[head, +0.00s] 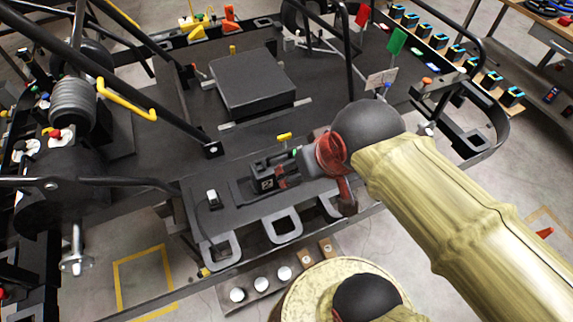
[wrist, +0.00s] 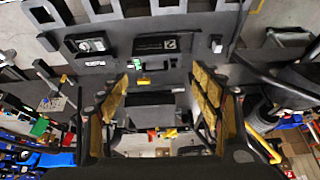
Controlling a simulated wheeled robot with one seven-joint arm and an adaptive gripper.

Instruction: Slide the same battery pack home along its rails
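The battery pack appears to be the small dark block (head: 265,180) with a pale label, lying in a low black tray on the kart's side deck. It also shows in the wrist view (wrist: 168,45), beyond my fingertips. A small green part (wrist: 137,64) sits beside it. My gripper (head: 337,165), with red parts, is just right of the block in the head view. In the wrist view my gripper (wrist: 163,78) has its yellow-padded fingers wide apart with nothing held between them. The rails are too small to make out, and my arm hides the deck to the right.
A larger black box (head: 252,82) stands on the kart floor behind the block. A small switch-like part (head: 212,198) is left of the tray. Black frame tubes (head: 150,85) cross the left side. Red and green flags (head: 397,41) stand at the back right.

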